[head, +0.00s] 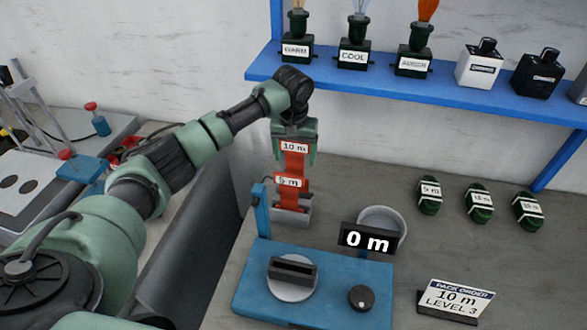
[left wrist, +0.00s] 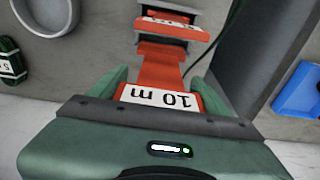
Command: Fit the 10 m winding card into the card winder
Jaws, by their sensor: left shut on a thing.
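The red 10 m winding card (head: 293,163) stands upright with its white label at the top. My left gripper (head: 294,150) is shut on its upper end from above; the left wrist view shows the label (left wrist: 158,98) between the fingers. The card's lower part runs down to the grey card rack (head: 291,217), behind the red 5 m card (head: 288,182); whether its foot is still in a slot is hidden. The card winder (head: 335,292) is a blue base in front of the rack, with a round disc carrying an empty-looking dark slotted holder (head: 292,270). My right gripper is out of view.
The winder has a blue post (head: 261,211), a knob (head: 361,297) and a display reading 0 m (head: 367,239). A grey bowl (head: 393,218) stands behind the display. An order sign (head: 456,298) and several dark coils (head: 480,203) are at the right. A blue shelf (head: 420,92) hangs above.

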